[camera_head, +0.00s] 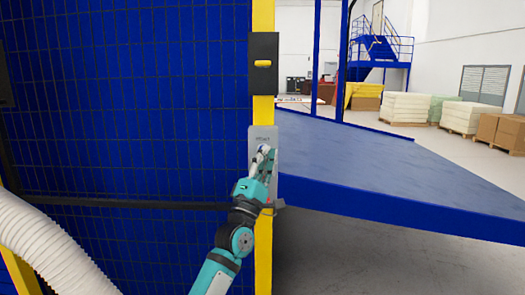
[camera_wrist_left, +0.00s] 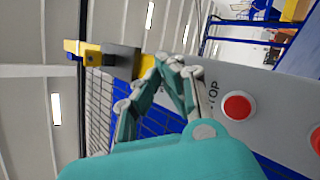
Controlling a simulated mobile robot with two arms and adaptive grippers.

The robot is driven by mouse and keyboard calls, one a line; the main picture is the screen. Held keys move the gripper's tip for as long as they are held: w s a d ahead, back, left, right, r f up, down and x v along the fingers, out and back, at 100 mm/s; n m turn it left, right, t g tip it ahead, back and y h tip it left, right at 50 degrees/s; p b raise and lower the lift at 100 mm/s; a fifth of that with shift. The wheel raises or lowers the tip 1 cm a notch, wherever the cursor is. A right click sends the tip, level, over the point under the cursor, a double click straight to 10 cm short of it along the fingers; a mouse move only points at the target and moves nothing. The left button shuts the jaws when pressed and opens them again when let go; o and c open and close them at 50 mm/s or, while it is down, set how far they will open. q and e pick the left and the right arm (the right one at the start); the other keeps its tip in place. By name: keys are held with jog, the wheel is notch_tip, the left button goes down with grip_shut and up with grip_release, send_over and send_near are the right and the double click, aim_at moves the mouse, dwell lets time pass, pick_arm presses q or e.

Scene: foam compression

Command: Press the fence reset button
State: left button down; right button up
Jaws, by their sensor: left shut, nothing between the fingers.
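The grey control panel (camera_head: 255,137) is mounted on the yellow fence post, with small lettering near its top. My left gripper (camera_head: 263,152) is shut and empty in front of the panel and covers much of its face. In the left wrist view the panel (camera_wrist_left: 270,95) shows two red buttons, one round and whole (camera_wrist_left: 237,107) and one cut by the right edge (camera_wrist_left: 316,140). Partial lettering that looks like "TOP" is beside the whole one. The shut fingers (camera_wrist_left: 172,62) are beside the panel's edge, apart from the red buttons. I cannot tell which button is the reset; any contact is hidden.
Blue mesh fence (camera_head: 130,100) fills the left side, and a dark latch box (camera_head: 263,50) sits on the post above the panel. A blue-edged slab (camera_head: 390,165) extends to the right. A white ribbed hose (camera_head: 45,250) is at lower left. Pallets stand at the far right.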

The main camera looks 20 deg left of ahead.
pick_arm(q)
jog(key=s+d+p, duration=0.1)
jog(key=s+p, duration=0.2)
jog(key=s, duration=0.2)
jog(key=shift+s+d, duration=0.35)
jog(key=shift+s, duration=0.05)
dwell(0.3)
